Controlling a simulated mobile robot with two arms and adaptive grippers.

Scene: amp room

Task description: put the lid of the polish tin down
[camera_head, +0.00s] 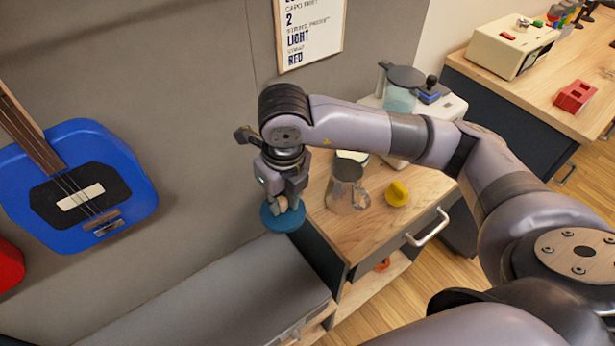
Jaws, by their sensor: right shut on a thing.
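A flat round blue lid (281,219) is in my right gripper (284,205), which points down and is shut on it. The gripper and lid show against the wall, at the left end of the wooden cabinet top (385,229). I cannot tell how far the lid is above or beside that surface. I cannot make out the open polish tin for certain. My left gripper is not in view.
A metal jug (347,188) and a yellow object (397,193) stand on the cabinet top. A machine with a clear jug (401,90) is behind my arm. A grey padded bench (215,300) lies below left. A blue guitar (125,170) hangs on the wall.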

